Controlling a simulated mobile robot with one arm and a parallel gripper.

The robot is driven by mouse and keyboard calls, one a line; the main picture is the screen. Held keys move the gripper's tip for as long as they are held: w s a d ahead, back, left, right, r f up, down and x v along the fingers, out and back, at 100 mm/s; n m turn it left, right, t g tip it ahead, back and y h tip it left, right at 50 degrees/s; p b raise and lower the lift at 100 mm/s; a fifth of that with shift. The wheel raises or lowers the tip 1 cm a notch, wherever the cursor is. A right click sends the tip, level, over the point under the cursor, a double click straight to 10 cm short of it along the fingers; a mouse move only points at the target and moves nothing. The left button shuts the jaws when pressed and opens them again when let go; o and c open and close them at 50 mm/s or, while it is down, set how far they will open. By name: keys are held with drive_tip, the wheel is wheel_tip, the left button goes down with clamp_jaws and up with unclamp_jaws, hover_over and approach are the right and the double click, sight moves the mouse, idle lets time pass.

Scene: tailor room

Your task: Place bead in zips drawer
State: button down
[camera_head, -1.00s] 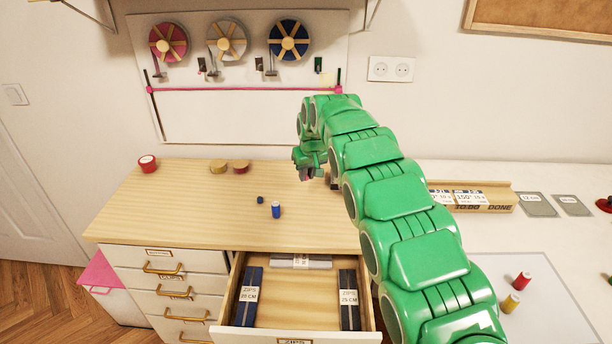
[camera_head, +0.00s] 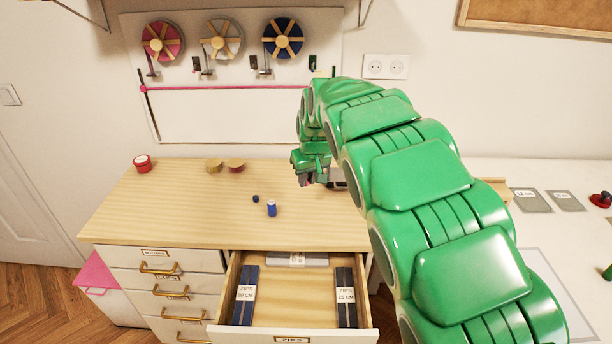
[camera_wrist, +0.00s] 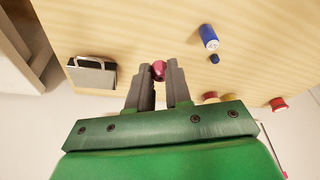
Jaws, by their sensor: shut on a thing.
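My gripper (camera_head: 308,181) is above the right part of the wooden desk top, behind the open drawer. In the wrist view my gripper (camera_wrist: 159,80) is shut on a dark red bead (camera_wrist: 159,70), held between the fingertips. The zips drawer (camera_head: 291,339) stands open at the front of the desk. It holds dark zip packs at its left (camera_head: 245,295) and right (camera_head: 346,297) sides and a grey pack (camera_head: 297,259) at the back. Its middle is bare.
A blue spool (camera_head: 271,208) and a small dark blue bead (camera_head: 255,198) are on the desk top (camera_head: 190,210). A dark metal-edged box (camera_wrist: 92,73) is near my gripper.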

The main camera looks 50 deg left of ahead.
drive_tip(key=shift+s+d+r, duration=0.1)
drive_tip(key=shift+s+d, duration=0.15)
drive_tip(key=shift+d, duration=0.1)
